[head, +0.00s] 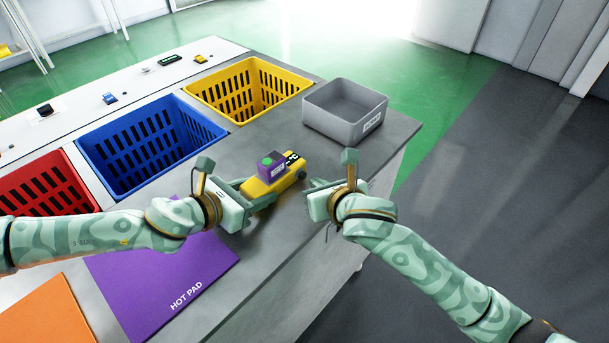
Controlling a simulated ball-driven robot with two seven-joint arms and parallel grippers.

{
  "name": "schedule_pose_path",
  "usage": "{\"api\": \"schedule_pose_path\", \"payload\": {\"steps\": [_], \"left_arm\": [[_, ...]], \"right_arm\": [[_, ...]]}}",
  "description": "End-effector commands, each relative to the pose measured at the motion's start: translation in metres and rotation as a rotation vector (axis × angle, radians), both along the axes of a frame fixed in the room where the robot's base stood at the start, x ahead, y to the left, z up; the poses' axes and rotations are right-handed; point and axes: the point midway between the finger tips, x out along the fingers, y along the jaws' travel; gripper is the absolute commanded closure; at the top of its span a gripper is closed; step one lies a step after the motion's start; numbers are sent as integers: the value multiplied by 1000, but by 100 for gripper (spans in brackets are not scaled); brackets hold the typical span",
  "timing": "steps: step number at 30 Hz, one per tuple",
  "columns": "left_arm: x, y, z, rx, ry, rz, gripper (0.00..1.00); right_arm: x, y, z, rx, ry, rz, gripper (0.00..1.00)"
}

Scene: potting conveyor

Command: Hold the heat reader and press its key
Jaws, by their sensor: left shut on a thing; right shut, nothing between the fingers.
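The heat reader (268,188) is a yellow device with a black end marked °C, lying on the grey table. A purple block (271,165) with a green spot and a small white label shows at its top side; I cannot tell whether it is part of the reader or a thing behind it. My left gripper (258,196) is shut on the reader's left end. My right gripper (312,190) is shut and empty, just right of the reader's black end. I cannot make out the key for certain.
A grey bin (345,115) stands behind at the right. Red (45,185), blue (150,150) and yellow (250,92) crates line the table's far side, beside a white conveyor (75,120) with small items. A purple hot pad (160,285) and an orange pad (45,312) lie in front.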

Motion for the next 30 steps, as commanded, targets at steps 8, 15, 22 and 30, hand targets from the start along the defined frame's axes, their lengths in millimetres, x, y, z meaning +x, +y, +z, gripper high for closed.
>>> {"api": "schedule_pose_path", "payload": {"steps": [8,15,22,30], "left_arm": [[0,0,0,0,0,0,78],[0,0,0,0,0,0,78],[0,0,0,0,0,0,78],[0,0,0,0,0,0,78]], "right_arm": [[0,0,0,0,0,0,100],[0,0,0,0,0,0,100],[4,5,1,0,-1,0,100],[5,6,1,0,0,0,100]]}}
